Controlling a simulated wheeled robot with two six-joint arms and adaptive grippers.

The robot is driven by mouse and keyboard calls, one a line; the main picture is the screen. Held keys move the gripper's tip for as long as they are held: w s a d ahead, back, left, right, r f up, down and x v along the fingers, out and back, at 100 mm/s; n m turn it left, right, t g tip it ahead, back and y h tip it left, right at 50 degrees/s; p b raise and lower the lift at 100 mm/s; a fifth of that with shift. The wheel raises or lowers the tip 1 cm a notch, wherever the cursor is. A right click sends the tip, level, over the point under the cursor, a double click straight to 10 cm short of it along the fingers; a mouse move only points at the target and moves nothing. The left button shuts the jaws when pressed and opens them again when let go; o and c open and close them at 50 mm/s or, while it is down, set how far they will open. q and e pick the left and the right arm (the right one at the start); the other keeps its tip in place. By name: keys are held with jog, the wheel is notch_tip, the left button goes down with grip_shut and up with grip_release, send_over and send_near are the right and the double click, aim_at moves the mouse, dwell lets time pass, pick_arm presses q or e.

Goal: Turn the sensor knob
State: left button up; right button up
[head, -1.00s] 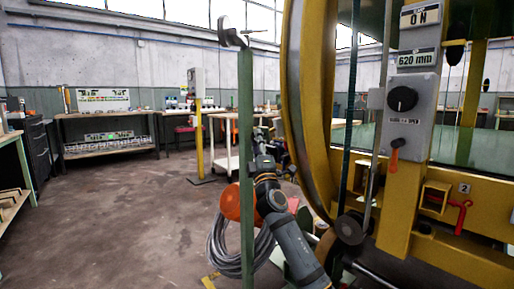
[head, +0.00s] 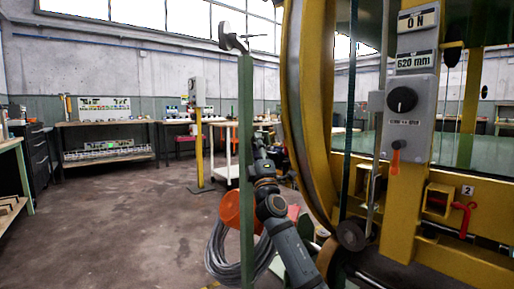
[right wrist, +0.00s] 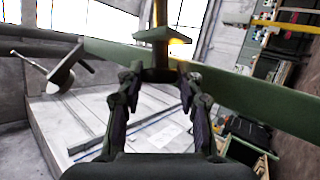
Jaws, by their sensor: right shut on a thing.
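A green post (head: 246,150) stands in the middle of the head view. A grey disc-shaped sensor head (head: 225,36) with a thin rod is on its top. In the right wrist view the post (right wrist: 255,92) runs slanting across, and the disc (right wrist: 60,80) and rod show at the left. My right gripper (head: 257,142) is beside the post, small and partly hidden. In the wrist view its fingers (right wrist: 158,82) are shut on a dark green knob-like piece (right wrist: 156,63) at the post. The fingers cover part of it. My left gripper is not in view.
A yellow ring machine (head: 325,150) stands close on the right, with a grey panel and black dial (head: 403,99). A cable coil (head: 218,255) and an orange round part (head: 231,208) are by the post. The floor (head: 110,220) at left is clear.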

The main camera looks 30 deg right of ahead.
jog(key=o, duration=1.2)
jog(key=shift+c, duration=0.2)
jog(key=v, duration=1.2)
